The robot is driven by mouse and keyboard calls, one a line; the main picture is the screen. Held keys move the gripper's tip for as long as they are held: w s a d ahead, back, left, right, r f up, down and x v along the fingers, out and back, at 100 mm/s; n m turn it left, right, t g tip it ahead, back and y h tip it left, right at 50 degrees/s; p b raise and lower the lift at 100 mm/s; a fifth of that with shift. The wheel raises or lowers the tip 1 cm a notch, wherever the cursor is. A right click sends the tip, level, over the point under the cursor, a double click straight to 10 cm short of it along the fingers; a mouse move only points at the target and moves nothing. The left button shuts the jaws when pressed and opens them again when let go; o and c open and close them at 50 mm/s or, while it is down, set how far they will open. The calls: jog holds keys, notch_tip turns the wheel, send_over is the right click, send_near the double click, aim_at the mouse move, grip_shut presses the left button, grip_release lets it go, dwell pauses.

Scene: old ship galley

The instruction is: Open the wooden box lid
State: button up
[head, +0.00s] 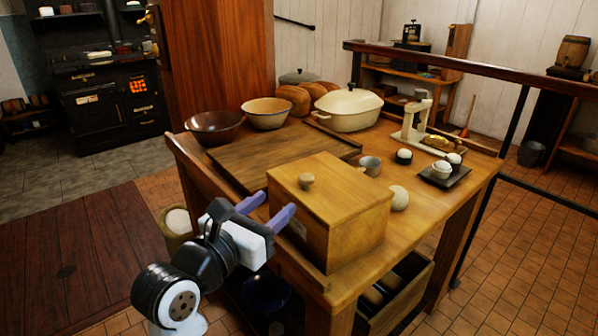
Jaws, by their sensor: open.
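The wooden box (345,232) stands at the near end of the wooden table. Its lid (335,188) lies flat on top and looks closed, with a round knob (306,181) near the left end. A small pale label shows on its left side. My gripper (270,208) is open and empty, with two purple fingers pointing right toward the box's left side. It is lower than the knob and left of it. I cannot tell whether a fingertip touches the box.
On the table (447,205) are a cutting board (270,150), two bowls (267,112), a cream lidded pot (348,107), a metal cup (370,166), a pale round item (399,198) and a dark tray (457,176). A dark rail (450,66) runs behind the table. Tiled floor is open at right.

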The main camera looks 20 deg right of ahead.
aim_at(302, 180)
jog(key=p+x, duration=0.2)
jog(key=x, duration=1)
jog(key=shift+d, duration=0.1)
grip_shut()
